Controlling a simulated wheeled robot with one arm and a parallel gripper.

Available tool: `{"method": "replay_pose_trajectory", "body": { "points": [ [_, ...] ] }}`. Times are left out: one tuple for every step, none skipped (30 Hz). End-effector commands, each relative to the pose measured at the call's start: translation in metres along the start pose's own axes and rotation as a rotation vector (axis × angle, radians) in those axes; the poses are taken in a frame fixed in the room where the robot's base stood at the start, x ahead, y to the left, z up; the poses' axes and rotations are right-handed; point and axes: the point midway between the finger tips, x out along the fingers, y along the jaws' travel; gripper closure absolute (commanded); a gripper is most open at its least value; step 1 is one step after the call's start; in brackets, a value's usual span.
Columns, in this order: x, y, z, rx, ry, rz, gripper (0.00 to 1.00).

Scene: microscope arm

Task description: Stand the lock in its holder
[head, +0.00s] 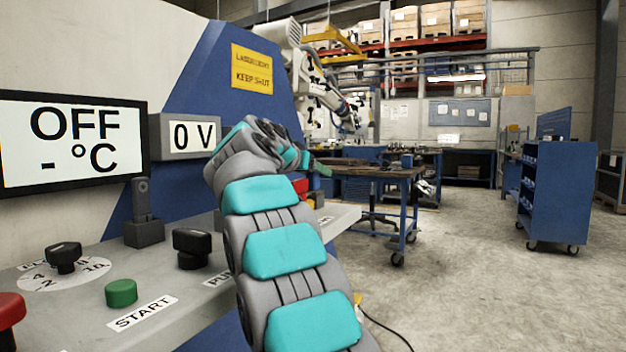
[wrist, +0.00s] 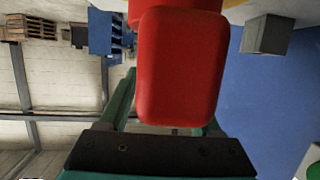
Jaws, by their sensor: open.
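A red block-shaped body (wrist: 180,65), which looks like the lock, fills the middle of the wrist view. My gripper (wrist: 168,115) is open, with one teal finger on each side of the red body; whether they touch it is hidden. In the head view a small red piece (head: 300,187) shows beside my gripper (head: 310,166), at the far end of the grey console, mostly behind my arm. A grey block (wrist: 266,34) stands out from the blue surface in the wrist view; I cannot tell whether it is the holder.
The grey console (head: 75,318) carries a green button (head: 121,292), a black knob (head: 192,248), a numbered dial (head: 63,258) and a dark upright piece in a block (head: 143,233). A screen (head: 75,138) reads OFF. A table (head: 385,180) and free floor lie to the right.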

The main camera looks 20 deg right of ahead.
Motion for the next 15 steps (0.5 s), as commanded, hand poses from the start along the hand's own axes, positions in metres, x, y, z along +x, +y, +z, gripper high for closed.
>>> {"method": "replay_pose_trajectory", "body": {
  "points": [
    [0.0002,-0.0001,-0.0001,0.0,0.0,0.0,0.35],
    [0.0,-0.0001,-0.0001,0.0,0.001,-0.001,0.35],
    [-0.0002,-0.0001,-0.0003,0.0,0.001,-0.001,0.35],
    [-0.0003,0.0,-0.0002,0.0,0.001,-0.001,0.35],
    [-0.0004,0.0,-0.0003,0.0,0.001,-0.001,0.35],
    [-0.0003,0.0,-0.0002,0.0,0.001,-0.001,0.4],
    [-0.0004,0.0,-0.0003,0.0,0.001,-0.001,0.43],
    [-0.0004,0.0,-0.0002,0.0,0.001,-0.001,0.46],
    [-0.0004,0.0001,-0.0002,0.0,0.001,-0.001,0.51],
    [-0.0004,0.0,-0.0002,0.0,0.001,-0.001,0.54],
    [-0.0004,0.0,-0.0002,0.0,0.001,-0.001,0.57],
    [-0.0005,0.0,-0.0003,0.0,0.001,-0.001,0.62],
    [-0.0005,0.0,-0.0003,0.0,0.001,-0.001,0.65],
    [-0.0005,0.0,-0.0003,0.0,0.001,-0.001,0.69],
    [-0.0004,0.0,-0.0002,0.0,0.0,-0.001,0.73]
  ]
}}
